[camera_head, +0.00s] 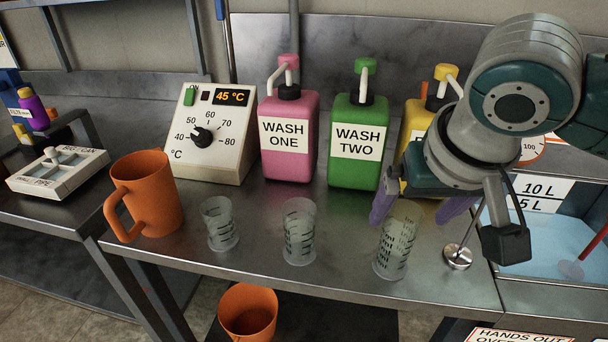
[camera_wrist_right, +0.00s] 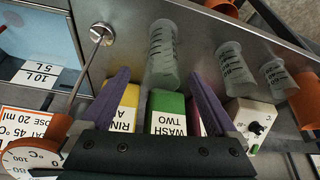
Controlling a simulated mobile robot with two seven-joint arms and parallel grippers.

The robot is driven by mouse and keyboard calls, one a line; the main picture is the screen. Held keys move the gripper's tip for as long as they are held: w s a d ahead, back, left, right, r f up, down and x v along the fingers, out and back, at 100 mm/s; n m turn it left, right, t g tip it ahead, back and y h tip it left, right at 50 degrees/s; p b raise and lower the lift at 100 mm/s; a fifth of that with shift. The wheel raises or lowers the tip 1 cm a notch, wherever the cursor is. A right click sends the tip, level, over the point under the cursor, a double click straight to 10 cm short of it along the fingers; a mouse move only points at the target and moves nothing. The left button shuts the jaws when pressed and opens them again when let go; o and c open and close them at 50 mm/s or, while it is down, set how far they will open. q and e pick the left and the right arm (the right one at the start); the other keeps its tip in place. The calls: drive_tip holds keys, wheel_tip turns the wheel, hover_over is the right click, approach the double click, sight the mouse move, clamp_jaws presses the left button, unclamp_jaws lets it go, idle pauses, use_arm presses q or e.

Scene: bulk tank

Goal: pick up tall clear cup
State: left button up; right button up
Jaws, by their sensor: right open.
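The tall clear cup (camera_head: 397,245), with dark marks, stands upright on the steel bench, rightmost of three clear cups. It also shows in the right wrist view (camera_wrist_right: 162,52). My right gripper (camera_head: 418,212) is open and empty, its purple fingers at the cup's upper part. In the right wrist view the cup lines up with the gap between the fingertips (camera_wrist_right: 157,74); I see no contact. The medium clear cup (camera_head: 299,232) and the short clear cup (camera_head: 219,224) stand to its left. My left gripper is not in view.
Behind the cups stand a pink bottle (camera_head: 288,155), a green bottle (camera_head: 356,170) and a yellow bottle (camera_head: 416,122). A metal rod with a round foot (camera_head: 458,257) is close right of the tall cup. An orange jug (camera_head: 150,190) stands left. The bench front is clear.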

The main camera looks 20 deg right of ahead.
drive_tip(key=shift+x, duration=1.2)
drive_tip(key=shift+b+x, duration=0.95)
drive_tip(key=shift+x, duration=1.8)
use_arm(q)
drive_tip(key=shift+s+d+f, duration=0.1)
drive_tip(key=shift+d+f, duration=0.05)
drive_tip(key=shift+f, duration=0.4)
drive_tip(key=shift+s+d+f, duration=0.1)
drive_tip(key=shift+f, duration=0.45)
use_arm(e)
drive_tip(key=shift+a, duration=0.15)
drive_tip(key=shift+c, duration=0.2)
drive_tip(key=c, duration=1.4)
